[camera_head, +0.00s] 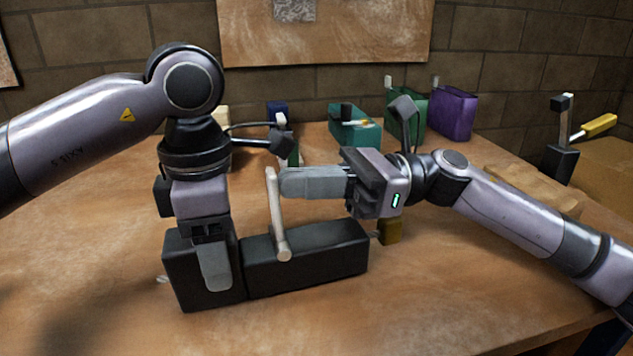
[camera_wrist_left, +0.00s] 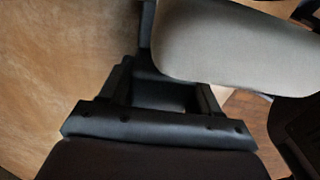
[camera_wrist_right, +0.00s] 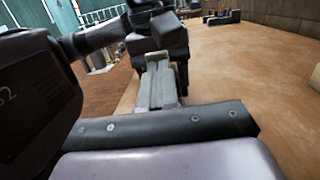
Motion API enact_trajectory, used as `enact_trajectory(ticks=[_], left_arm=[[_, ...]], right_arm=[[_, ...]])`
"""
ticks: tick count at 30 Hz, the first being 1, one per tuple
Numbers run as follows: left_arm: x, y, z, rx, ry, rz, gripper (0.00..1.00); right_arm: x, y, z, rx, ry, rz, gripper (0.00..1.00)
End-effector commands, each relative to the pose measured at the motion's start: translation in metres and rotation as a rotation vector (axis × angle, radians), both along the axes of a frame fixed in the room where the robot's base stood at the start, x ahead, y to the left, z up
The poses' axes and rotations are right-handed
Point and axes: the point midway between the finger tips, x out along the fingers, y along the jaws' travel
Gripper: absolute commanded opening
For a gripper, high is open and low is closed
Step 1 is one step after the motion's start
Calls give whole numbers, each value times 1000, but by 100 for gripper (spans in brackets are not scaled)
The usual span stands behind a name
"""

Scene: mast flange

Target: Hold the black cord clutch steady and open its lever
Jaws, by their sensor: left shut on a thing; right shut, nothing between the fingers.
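The black cord clutch (camera_head: 320,262) lies near the front of the wooden table, a long dark body with a taller block at its left end. Its pale lever (camera_head: 278,222) stands nearly upright from a pivot low on the front face, its top leaning slightly left. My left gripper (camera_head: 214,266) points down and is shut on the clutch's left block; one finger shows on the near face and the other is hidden. My right gripper (camera_head: 285,183) is shut and empty, pointing left, its fingertips right beside the lever's upper end. Whether they touch it I cannot tell.
A teal device (camera_head: 355,130), a green box (camera_head: 408,112) and a purple box (camera_head: 452,115) stand at the back. A small dark yellow block (camera_head: 390,231) sits off the clutch's right end. A black device with a yellow handle (camera_head: 597,127) stands far right. The front table is clear.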

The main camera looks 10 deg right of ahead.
Motion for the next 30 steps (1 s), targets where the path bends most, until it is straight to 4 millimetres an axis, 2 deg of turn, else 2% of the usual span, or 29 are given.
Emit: enact_trajectory(ticks=[1, 5, 12, 18, 23, 30], left_arm=[[-3, -5, -1, -9, 1, -16, 16], [-3, -5, -1, -8, 1, -15, 16], [-2, -3, -1, -6, 1, -9, 16], [-1, -2, -2, -4, 2, -7, 16], [-1, -2, -2, -4, 2, -5, 16], [-1, -2, -2, -3, 3, -5, 16]], right_arm=[[-4, 6, 2, 10, -4, 17, 0], [-3, -6, 0, 10, -3, 12, 0], [-1, -46, -4, 4, -3, 1, 0], [-1, -71, -6, 1, -4, -2, 0], [-1, -80, -6, 0, -5, -4, 0], [-1, -81, -6, 0, -6, -4, 0]])
